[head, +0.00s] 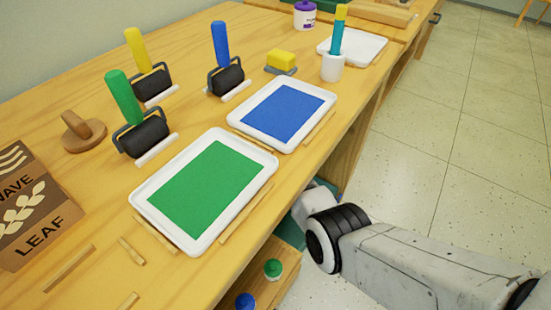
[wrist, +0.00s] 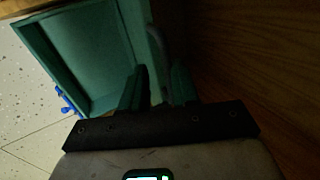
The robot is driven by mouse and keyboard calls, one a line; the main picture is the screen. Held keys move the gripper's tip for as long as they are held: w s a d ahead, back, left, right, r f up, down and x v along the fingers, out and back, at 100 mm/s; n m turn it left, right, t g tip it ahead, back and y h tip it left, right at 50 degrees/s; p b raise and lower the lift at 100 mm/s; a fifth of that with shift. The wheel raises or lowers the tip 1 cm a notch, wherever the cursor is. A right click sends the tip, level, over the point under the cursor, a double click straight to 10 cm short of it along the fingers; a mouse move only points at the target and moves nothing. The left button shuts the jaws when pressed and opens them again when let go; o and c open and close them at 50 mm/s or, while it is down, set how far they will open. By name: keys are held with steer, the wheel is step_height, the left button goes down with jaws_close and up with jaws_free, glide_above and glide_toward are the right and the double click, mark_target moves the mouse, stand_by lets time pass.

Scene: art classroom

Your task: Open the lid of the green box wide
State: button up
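The green box (wrist: 85,55) fills the upper left of the wrist view as a dark teal, shallow panel with a raised rim; I cannot tell lid from body for sure. A dark curved handle (wrist: 155,45) runs along its right edge. My gripper (wrist: 158,80) has its two dark fingers apart, close to that edge, with the handle's lower end near the gap. Whether the fingers touch it is unclear. In the head view only a small teal part (head: 291,232) shows below the table edge, and the table hides my fingers.
The wooden table (head: 60,285) carries a green paint tray (head: 143,208), a blue paint tray (head: 240,121), rollers and a leaf-print box (head: 35,210). Green (head: 273,268) and blue (head: 245,301) jars stand below. Wood (wrist: 255,50) is close on the wrist view's right. Floor (head: 450,170) is open at right.

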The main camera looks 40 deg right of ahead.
steer(key=shift+s+d+p, duration=0.25)
steer(key=shift+s+d, duration=0.05)
steer(key=shift+s, duration=0.45)
steer(key=shift+s+d+p, duration=0.25)
steer(key=shift+s+p, duration=0.05)
steer(key=shift+s, duration=0.4)
steer(key=shift+s+d+p, duration=0.25)
steer(key=shift+s+d, duration=0.05)
steer(key=shift+s, duration=0.45)
steer(key=shift+r, duration=0.1)
